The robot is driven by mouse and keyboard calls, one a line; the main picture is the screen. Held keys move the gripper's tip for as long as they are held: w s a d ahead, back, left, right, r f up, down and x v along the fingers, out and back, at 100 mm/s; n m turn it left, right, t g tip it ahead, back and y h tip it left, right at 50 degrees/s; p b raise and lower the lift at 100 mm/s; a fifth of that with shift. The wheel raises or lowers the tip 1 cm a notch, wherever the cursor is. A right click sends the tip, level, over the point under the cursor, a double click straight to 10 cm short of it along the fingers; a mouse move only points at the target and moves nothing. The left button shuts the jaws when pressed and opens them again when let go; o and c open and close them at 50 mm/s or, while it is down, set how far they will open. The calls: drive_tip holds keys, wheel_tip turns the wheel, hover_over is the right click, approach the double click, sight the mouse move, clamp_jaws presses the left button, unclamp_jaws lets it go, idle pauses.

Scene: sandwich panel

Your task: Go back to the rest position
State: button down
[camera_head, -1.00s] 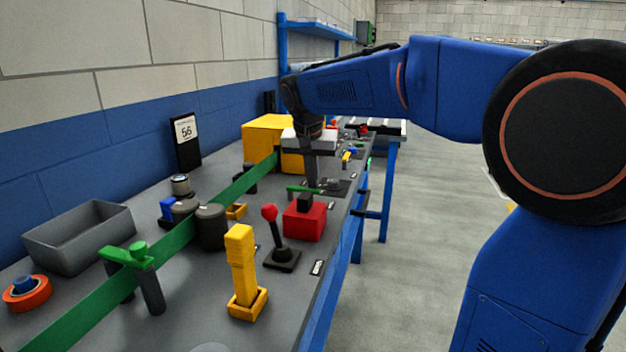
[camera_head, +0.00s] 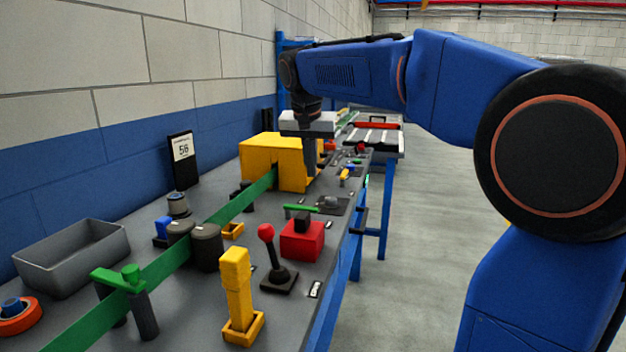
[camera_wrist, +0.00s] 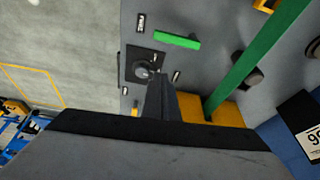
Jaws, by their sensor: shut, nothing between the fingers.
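My gripper (camera_head: 310,160) hangs pointing down from my blue arm, above the far part of the grey workbench (camera_head: 205,290), beside the yellow box (camera_head: 258,157). Its fingers are shut with nothing between them and are clear of the bench top. In the wrist view my gripper (camera_wrist: 160,90) points down over the bench, close to a dark plate with a round grey knob (camera_wrist: 143,70). A green bar handle (camera_wrist: 177,40) lies near it.
A green strip (camera_head: 165,263) runs along the bench into the yellow box. A yellow upright block (camera_head: 237,280), a red-knobbed lever (camera_head: 267,235), a red box (camera_head: 302,240) and a grey bin (camera_head: 75,260) stand nearer. Open floor (camera_head: 425,200) lies right of the bench.

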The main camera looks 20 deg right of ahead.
drive_tip(key=shift+s+a+r, duration=0.1)
drive_tip(key=shift+s+r, duration=0.05)
drive_tip(key=shift+r, duration=0.35)
drive_tip(key=s+d+f+n, duration=0.1)
drive_tip(key=s+f+n, duration=0.1)
drive_tip(key=s+f, duration=0.6)
drive_tip(key=s+f+n+t+y, duration=0.1)
drive_tip(key=s+f+n, duration=0.1)
drive_tip(key=s+f, duration=0.6)
drive_tip(key=s+d+f+n+y, duration=0.1)
drive_tip(key=s+f, duration=0.7)
drive_tip(key=s, duration=1)
drive_tip(key=shift+d+n+t, duration=0.3)
drive_tip(key=shift+n, duration=0.3)
